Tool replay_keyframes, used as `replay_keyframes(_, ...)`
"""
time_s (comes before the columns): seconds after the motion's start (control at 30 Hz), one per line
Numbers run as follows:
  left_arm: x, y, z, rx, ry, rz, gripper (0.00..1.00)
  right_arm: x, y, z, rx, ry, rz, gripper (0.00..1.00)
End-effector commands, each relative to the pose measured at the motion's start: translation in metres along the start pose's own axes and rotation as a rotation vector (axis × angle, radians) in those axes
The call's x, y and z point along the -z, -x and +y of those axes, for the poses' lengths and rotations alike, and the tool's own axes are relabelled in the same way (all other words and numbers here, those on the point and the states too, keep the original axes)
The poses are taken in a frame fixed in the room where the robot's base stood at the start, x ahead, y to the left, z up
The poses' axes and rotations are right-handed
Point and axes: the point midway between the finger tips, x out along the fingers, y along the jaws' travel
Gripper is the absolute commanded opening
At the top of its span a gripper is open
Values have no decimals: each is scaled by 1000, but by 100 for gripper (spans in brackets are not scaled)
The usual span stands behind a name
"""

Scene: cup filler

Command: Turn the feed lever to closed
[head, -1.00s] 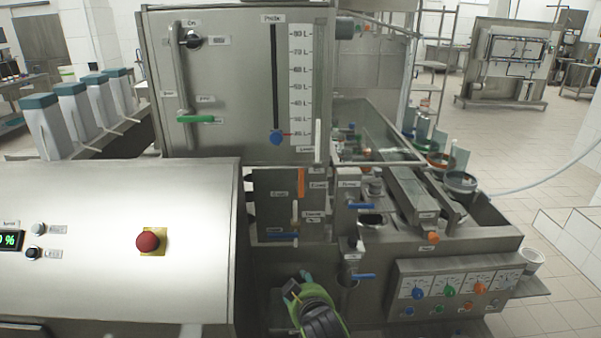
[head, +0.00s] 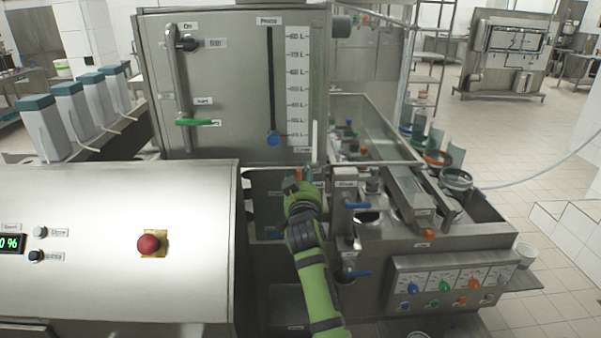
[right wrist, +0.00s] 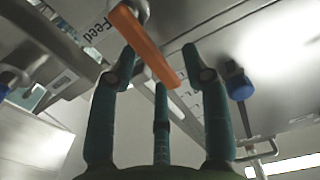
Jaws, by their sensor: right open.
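The feed lever is the orange bar (right wrist: 145,45) under the "Feed" label (right wrist: 98,28) in the right wrist view. It slants down from its pivot at the top, and its free end lies between my spread teal fingers. My right gripper (right wrist: 160,62) is open around the lever's lower part; I cannot tell whether any finger touches it. In the head view my right gripper (head: 302,174) is raised in front of the panel below the tank and covers most of the lever (head: 298,174). My left gripper is not in view.
The steel tank (head: 235,80) has a green-handled lever (head: 198,122) and a blue slider knob (head: 273,139). Blue-handled valves (head: 357,205) are close right of my arm. A steel housing with a red button (head: 149,244) stands on the left. A blue knob (right wrist: 238,86) hangs near the fingers.

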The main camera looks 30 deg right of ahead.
Motion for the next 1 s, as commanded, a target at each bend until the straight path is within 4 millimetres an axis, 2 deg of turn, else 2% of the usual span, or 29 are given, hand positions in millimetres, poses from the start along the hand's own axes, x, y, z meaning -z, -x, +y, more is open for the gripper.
replay_keyframes(0.13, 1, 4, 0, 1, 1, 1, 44, 0, -9, 0, 1, 0, -1, 48)
replay_keyframes(0.43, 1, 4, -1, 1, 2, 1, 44, 0, -10, 0, 1, 0, 0, 48)
replay_keyframes(0.53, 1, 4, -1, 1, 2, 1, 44, 0, -10, 0, 1, 0, 0, 8)
replay_keyframes(0.57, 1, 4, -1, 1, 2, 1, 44, 0, -10, 0, 1, 0, 0, 0)
replay_keyframes(0.83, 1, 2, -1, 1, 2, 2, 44, -1, -11, -1, 1, 5, -1, 0)
replay_keyframes(1.0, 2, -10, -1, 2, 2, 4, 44, -3, -20, -8, 1, 42, 1, 0)
